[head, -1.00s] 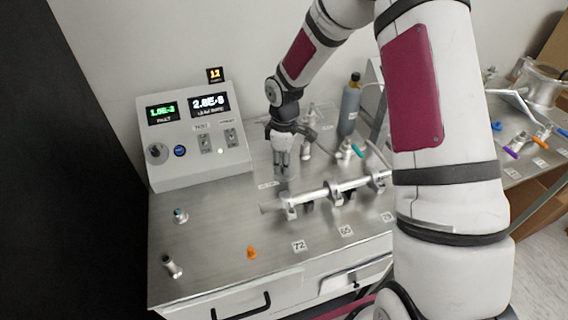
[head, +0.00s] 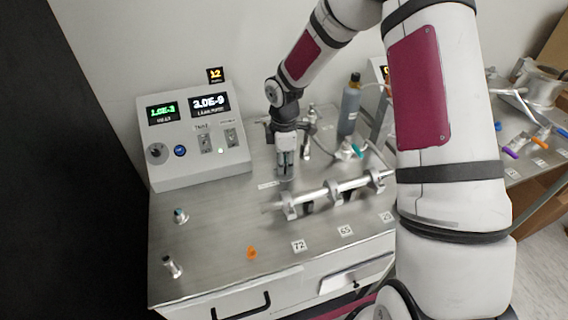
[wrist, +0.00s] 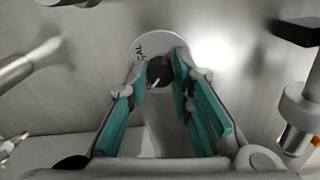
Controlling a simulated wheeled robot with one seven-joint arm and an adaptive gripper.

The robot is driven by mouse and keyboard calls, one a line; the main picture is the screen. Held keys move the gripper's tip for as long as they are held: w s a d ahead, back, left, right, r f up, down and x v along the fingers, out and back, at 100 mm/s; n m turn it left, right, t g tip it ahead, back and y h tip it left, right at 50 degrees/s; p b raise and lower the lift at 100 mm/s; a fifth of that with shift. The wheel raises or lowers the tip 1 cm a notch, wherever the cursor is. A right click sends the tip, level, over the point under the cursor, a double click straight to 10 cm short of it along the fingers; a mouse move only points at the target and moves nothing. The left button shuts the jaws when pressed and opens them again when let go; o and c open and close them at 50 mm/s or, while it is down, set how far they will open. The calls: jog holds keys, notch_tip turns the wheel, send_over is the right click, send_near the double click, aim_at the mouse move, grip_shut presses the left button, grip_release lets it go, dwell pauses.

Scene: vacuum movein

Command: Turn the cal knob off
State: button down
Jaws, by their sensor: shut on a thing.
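The cal knob (wrist: 159,71) is round and black with a white pointer line, on a rounded grey plate marked CAL (wrist: 141,50) in the wrist view. The pointer slants toward the lower left in that view. My gripper (wrist: 161,78) has its two teal finger pads on either side of the knob, shut on it. In the head view, my gripper (head: 285,167) points down at the bench behind the metal tube, and its fingers hide the knob.
A grey control box (head: 197,140) with lit displays stands at the left. A clamped metal tube (head: 330,192) lies in front of my gripper. A dark bottle (head: 350,105) stands behind, to the right.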

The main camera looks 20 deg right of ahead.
jog(key=c, duration=1.4)
grip_release()
notch_tip(320, 180, up, 12)
jog(key=shift+r, duration=0.1)
jog(key=s+r+m+t+h, duration=0.2)
jog(key=s+r+m, duration=0.5)
jog(key=s+r, duration=0.6)
jog(key=s+r+m+t, duration=0.1)
jog(key=s+r+m, duration=0.1)
jog(key=s, duration=0.3)
jog(key=s+r+m+t+y, duration=0.1)
jog(key=s+m, duration=0.3)
jog(key=s, duration=0.1)
jog(key=s+r+m+t+y, duration=0.1)
jog(key=s+r+m, duration=0.1)
jog(key=s, duration=0.3)
jog(key=shift+r+m, duration=0.3)
jog(key=shift+m, duration=0.2)
